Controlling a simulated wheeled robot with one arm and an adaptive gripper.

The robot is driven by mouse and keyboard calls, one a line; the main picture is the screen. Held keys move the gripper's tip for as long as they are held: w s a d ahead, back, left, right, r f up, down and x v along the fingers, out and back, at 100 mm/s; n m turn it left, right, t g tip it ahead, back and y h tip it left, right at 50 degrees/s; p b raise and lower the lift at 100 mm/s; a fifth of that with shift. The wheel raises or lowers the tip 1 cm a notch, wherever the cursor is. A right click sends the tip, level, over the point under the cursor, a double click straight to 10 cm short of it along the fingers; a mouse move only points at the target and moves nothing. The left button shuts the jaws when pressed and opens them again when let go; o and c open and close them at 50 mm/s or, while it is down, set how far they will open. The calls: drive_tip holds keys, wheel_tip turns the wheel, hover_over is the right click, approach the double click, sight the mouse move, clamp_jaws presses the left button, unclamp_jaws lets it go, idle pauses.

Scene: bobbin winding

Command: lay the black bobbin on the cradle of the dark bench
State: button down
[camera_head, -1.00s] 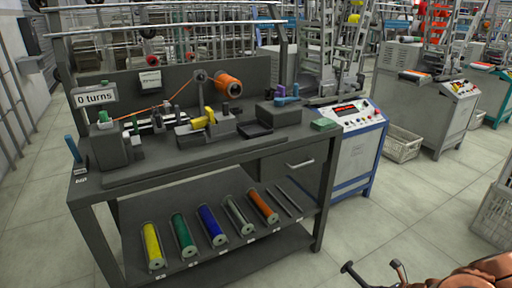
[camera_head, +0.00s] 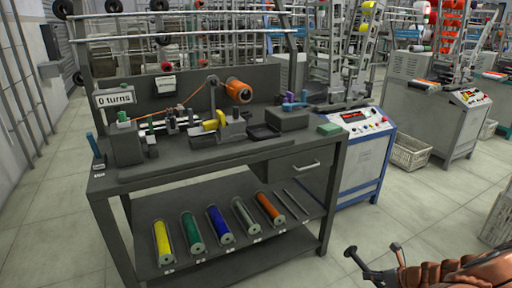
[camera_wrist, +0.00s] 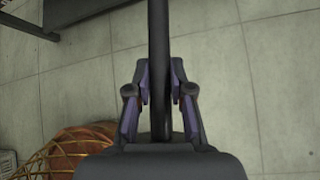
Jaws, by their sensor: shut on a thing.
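In the wrist view my gripper (camera_wrist: 160,72) is shut on a long black bar (camera_wrist: 158,30), apparently the black bobbin, which runs between the fingers and out of the picture at the top. In the head view a dark rod with a knobbed end (camera_head: 362,266) shows at bottom right, clear of the bench. The dark bench (camera_head: 195,172) stands left of it and carries the winding machine. On its top I see a yellow piece (camera_head: 210,125) and an orange spool (camera_head: 238,90). I cannot surely make out which part is the cradle.
A lower shelf (camera_head: 150,205) holds several coloured bobbins and thin rods. A white and blue control cabinet (camera_head: 362,155) stands right of the bench, with a crate (camera_head: 410,153) beyond it. A "0 turns" sign (camera_head: 115,99) stands on the bench. The tiled floor in front is clear.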

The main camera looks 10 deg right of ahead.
drive_tip(key=w+a+r+m+h, duration=0.2)
drive_tip(key=w+a+r, duration=0.9)
drive_tip(key=w+r, duration=0.3)
drive_tip(key=a+r+m+h, duration=0.1)
drive_tip(key=a+r, duration=0.6)
drive_tip(key=a, duration=0.4)
drive_tip(key=a+r+m+h, duration=0.1)
drive_tip(key=a+r, duration=0.6)
drive_tip(key=a, duration=0.5)
wheel_tip(320, 180, up, 27)
drive_tip(key=p, duration=2.6)
drive_tip(key=shift+s+d+f+t+p, duration=0.15)
drive_tip(key=shift+s+d+t+p, duration=0.05)
drive_tip(key=shift+s+t+p, duration=0.15)
drive_tip(key=shift+w+f, duration=0.1)
drive_tip(key=shift+w+f, duration=0.45)
drive_tip(key=shift+f, duration=0.4)
drive_tip(key=shift+w+f, duration=0.45)
drive_tip(key=shift+f, duration=0.45)
drive_tip(key=shift+w+f, duration=0.45)
drive_tip(key=shift+f, duration=0.4)
